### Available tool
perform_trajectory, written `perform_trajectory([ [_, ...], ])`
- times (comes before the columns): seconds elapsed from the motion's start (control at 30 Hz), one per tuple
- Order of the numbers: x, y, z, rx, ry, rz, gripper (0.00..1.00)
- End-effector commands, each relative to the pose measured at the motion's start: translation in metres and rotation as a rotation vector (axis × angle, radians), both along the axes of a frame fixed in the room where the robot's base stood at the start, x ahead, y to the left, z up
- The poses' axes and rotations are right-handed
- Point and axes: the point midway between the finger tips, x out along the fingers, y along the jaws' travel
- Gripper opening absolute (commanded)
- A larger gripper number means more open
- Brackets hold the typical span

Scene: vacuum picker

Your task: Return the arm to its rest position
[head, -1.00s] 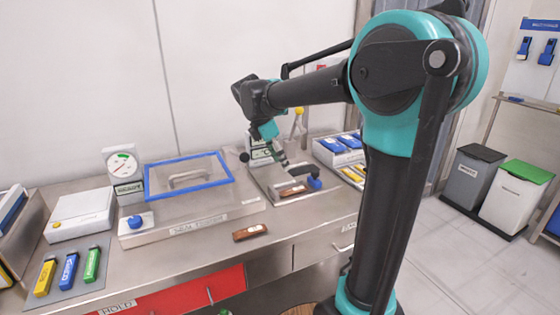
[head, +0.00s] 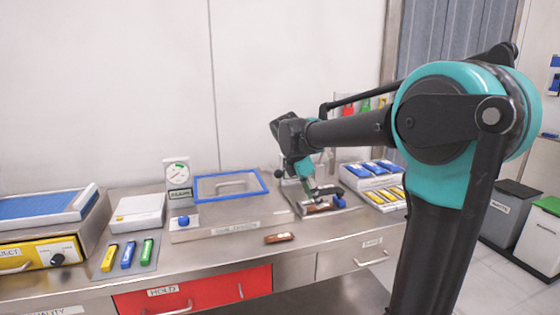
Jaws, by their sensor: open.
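My arm reaches out from the right of the head view, bent over the bench. My gripper (head: 322,193) points down at a metal plate (head: 346,207) on the right part of the bench. It is open, just above a brown bar (head: 318,208) lying on that plate. At this size I cannot tell whether the fingers touch the bar. A blue knob (head: 339,202) shows right beside the gripper. A second brown bar (head: 279,238) lies near the bench's front edge.
Yellow, blue and green bars (head: 128,254) lie further left. A tray of blue and yellow pieces (head: 372,172) is close on the right. A red drawer (head: 195,293) is below.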

Motion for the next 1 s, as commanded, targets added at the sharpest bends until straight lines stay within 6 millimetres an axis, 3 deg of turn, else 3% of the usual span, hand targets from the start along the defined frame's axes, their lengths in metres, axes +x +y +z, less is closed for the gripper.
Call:
perform_trajectory([
  [0.37,-0.018,-0.017,-0.025,0.072,-0.077,-0.175,0.47],
  [0.67,-0.051,-0.041,-0.067,0.199,-0.199,-0.487,0.47],
  [0.83,-0.088,-0.06,-0.106,0.323,-0.302,-0.793,0.47],
  [1.0,-0.143,-0.078,-0.158,0.504,-0.423,-1.244,0.47],
])
